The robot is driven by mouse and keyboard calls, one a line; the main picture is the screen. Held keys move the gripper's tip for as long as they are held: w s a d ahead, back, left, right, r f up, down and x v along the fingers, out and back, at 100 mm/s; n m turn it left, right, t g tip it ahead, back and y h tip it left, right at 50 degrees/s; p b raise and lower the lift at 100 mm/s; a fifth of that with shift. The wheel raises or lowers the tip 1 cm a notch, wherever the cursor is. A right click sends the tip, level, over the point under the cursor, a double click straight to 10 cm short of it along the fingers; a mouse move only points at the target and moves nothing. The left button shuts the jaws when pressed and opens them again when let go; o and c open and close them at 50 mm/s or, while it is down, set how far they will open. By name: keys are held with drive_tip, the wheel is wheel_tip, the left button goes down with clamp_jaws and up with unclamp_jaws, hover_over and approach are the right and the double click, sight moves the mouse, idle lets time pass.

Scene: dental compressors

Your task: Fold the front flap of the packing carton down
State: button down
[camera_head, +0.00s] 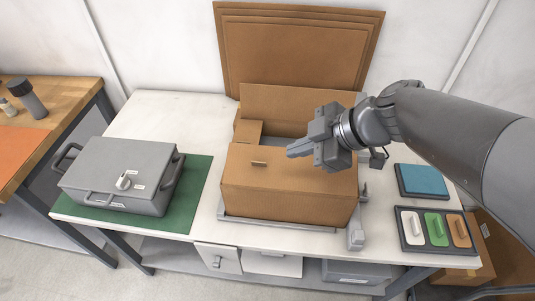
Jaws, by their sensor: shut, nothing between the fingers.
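The packing carton (285,207) sits open in the middle of the white table. Its front flap (250,174) rises from the front top edge and hides most of the interior; I cannot tell its exact tilt. A small brown tab shows on it. The back flap (285,105) stands up, and a smaller left flap (248,131) shows at the left. My gripper (290,152) is shut and empty, reaching in from the right with its fingertips pointing left by the front flap's upper edge. I cannot tell whether it touches the flap.
A grey case (120,175) lies on a green mat (198,185) at left. Flat cardboard sheets (300,45) lean on the wall behind. A blue pad (424,180) and a tray (405,238) of coloured pieces lie at right. Low grey rails (285,226) edge the carton.

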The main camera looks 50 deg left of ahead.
wheel_tip(320, 180, up, 2)
drive_tip(key=y, duration=0.1)
hover_over(265, 176)
wheel_tip(265, 176, down, 9)
drive_tip(key=shift+r, duration=0.1)
drive_tip(key=shift+w+a+f, duration=0.2)
drive_tip(key=shift+f, duration=0.35)
